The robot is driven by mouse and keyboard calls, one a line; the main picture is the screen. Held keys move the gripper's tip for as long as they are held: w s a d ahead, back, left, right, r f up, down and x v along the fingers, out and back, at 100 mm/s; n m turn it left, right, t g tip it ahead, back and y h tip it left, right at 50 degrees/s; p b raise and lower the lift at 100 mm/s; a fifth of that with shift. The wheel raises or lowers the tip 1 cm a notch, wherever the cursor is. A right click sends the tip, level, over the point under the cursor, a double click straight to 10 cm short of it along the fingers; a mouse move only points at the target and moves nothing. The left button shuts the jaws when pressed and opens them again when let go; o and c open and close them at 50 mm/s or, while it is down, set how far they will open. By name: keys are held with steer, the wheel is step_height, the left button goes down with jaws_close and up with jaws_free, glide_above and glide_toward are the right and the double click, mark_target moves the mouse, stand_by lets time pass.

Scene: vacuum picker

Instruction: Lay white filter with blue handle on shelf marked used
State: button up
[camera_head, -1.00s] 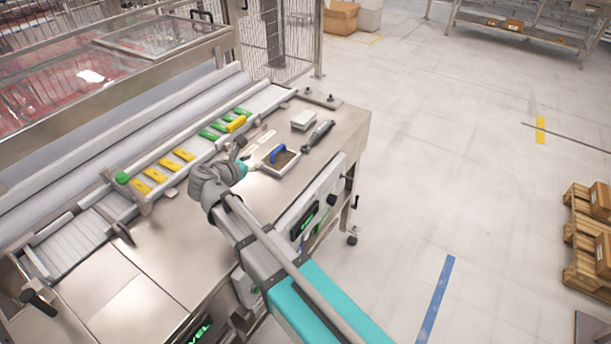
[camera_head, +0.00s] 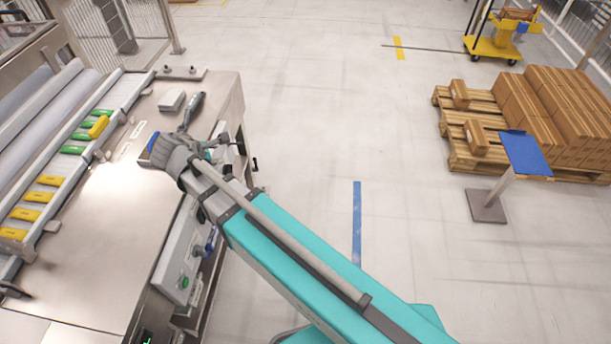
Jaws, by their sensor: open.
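The filter with the blue handle (camera_head: 153,142) lies on the steel bench top (camera_head: 115,195), near its right part. My grey wrist covers much of it; the blue handle and part of the frame show at the wrist's left. My gripper (camera_head: 208,152) is open, at the right of the wrist near the bench's right edge. Its fingers are small and partly hidden, and I see nothing held in them. It appears apart from the filter, to its right. I cannot make out a shelf marked used in this view.
A white block (camera_head: 171,101) and a dark-handled tool (camera_head: 192,110) lie beyond the filter. Green and yellow pieces (camera_head: 98,126) line the rail at left. A blue-topped stand (camera_head: 525,153), a pallet of boxes (camera_head: 545,110) and a yellow cart (camera_head: 500,42) stand right. The middle floor is clear.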

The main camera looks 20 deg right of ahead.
steer(key=s+d+f+m+g+y, duration=0.1)
steer(key=s+d+m+g+y, duration=0.1)
steer(key=d+m, duration=0.4)
steer(key=s+d+f+m+g+y, duration=0.1)
steer(key=s+d+f+m+g, duration=0.1)
steer(key=s+d+m, duration=0.3)
steer(key=s+d+f+m+g+y, duration=0.2)
steer(key=s+d+m, duration=0.2)
steer(key=d+m, duration=0.3)
steer(key=shift+d+m+g+y, duration=0.3)
steer(key=shift+d+g, duration=0.1)
steer(key=shift+d, duration=2.25)
steer(key=shift+o, duration=0.5)
steer(key=shift+w+f, duration=0.1)
